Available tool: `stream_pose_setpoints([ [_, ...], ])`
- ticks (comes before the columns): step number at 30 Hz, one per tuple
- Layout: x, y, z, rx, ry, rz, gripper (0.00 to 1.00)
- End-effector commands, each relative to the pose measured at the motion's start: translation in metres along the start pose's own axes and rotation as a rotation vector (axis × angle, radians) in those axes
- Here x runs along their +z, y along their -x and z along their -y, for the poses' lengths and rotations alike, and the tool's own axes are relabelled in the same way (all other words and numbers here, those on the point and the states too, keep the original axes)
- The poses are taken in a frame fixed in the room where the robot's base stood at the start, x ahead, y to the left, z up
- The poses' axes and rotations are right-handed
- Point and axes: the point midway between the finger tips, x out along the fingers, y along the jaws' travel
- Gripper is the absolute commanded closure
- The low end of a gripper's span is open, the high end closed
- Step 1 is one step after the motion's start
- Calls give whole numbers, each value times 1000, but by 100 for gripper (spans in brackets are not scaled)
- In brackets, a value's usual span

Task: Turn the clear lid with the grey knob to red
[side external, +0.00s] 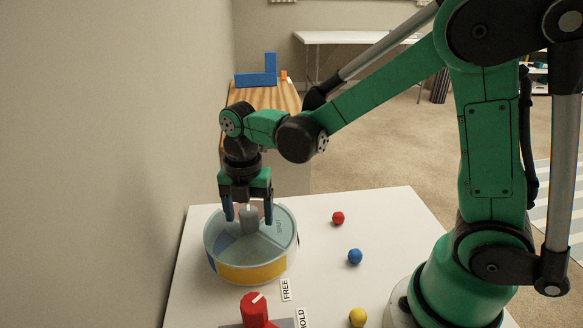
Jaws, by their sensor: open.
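A round container with a clear lid (275,231) stands on the white table near its left edge. The grey knob (249,222) stands up at the middle of the lid. My gripper (249,218) points straight down over the lid. Its two dark blue fingers are open, one on each side of the knob. I cannot tell whether they touch it. No red section of the container is clearly visible from here.
A red ball (338,218), a blue ball (355,257) and a yellow ball (358,317) lie on the white table (395,220). A red knob (255,308) stands at the front, near labels reading "FREE" (285,290) and "HOLD" (301,318). A wall is close on the left.

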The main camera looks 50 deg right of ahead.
Motion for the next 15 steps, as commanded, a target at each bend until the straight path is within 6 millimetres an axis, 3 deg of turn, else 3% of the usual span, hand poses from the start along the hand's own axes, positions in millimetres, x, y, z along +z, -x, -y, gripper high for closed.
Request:
stream_pose_setpoints([
  [9,0,40,0,0,0,0,25],
  [15,0,52,0,0,0,0,25],
])
